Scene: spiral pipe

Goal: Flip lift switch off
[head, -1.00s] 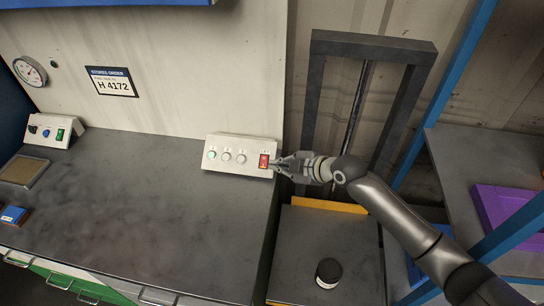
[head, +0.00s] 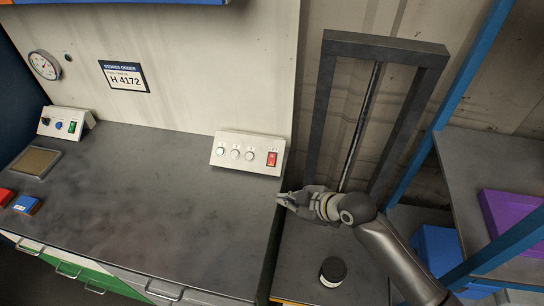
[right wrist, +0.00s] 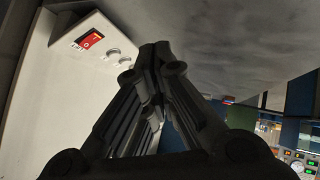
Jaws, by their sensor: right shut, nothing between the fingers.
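The lift switch (head: 272,159) is a red rocker at the right end of a white sloped control box (head: 228,162) on the grey worktop. It also shows in the right wrist view (right wrist: 90,40), upper left, with a label below it. I cannot tell surely which side of the rocker is pressed. My right gripper (head: 282,198) is shut and empty, in front of and below the box, apart from the switch. Its closed fingertips (right wrist: 154,52) show in the right wrist view. My left gripper is not in view.
A dark lift frame (head: 385,46) stands right of the worktop. A platform (head: 300,262) with a black jar (head: 332,271) lies below my right arm. Blue shelving with a purple bin (head: 510,218) is at the right. The worktop (head: 150,200) is mostly clear.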

